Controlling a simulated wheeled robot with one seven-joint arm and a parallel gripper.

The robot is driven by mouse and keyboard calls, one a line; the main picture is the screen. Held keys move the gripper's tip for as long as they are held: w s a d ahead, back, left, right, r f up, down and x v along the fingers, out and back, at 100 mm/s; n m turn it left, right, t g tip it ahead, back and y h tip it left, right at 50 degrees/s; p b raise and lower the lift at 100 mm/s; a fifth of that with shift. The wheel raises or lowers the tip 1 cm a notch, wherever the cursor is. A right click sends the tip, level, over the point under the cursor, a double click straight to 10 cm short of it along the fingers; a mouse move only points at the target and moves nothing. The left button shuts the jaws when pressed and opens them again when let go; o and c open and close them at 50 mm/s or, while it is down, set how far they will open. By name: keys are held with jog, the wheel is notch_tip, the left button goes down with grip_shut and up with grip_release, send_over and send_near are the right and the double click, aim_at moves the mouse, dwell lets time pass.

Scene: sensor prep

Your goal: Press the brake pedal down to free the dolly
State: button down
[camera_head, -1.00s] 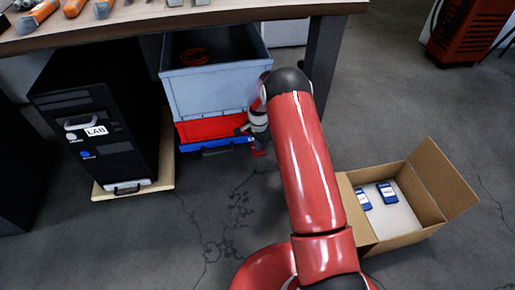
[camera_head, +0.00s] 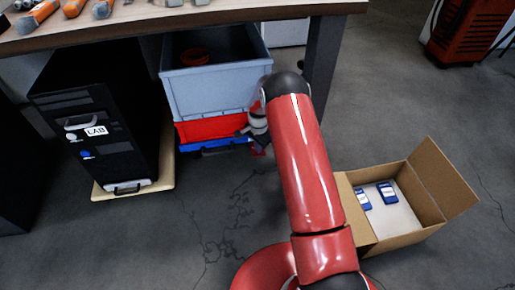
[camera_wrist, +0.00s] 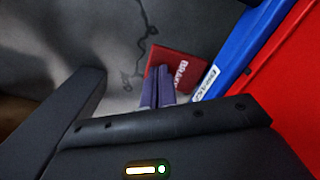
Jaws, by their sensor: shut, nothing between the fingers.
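The red brake pedal (camera_wrist: 190,66) with white lettering sticks out beside the blue dolly (camera_wrist: 236,48) in the wrist view. In the head view a bit of the pedal (camera_head: 259,152) shows beside my arm, and the dolly (camera_head: 220,147) lies under a stack of crates. My gripper (camera_wrist: 159,72) is shut and empty. Its fingertips overlap the left part of the pedal in the wrist view and hide some of it. I cannot tell whether they touch it. In the head view my forearm hides most of the gripper.
A red crate (camera_head: 208,127) and a grey crate (camera_head: 216,91) are stacked on the dolly under the table (camera_head: 230,13). A black LAB computer (camera_head: 105,130) stands to the left on a wooden board. An open cardboard box (camera_head: 418,236) with blue items stands right of my arm.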

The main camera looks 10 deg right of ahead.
jog(key=shift+f, duration=0.8)
jog(key=shift+r, duration=0.1)
jog(key=shift+r+p, duration=2.05)
jog(key=shift+r, duration=1.9)
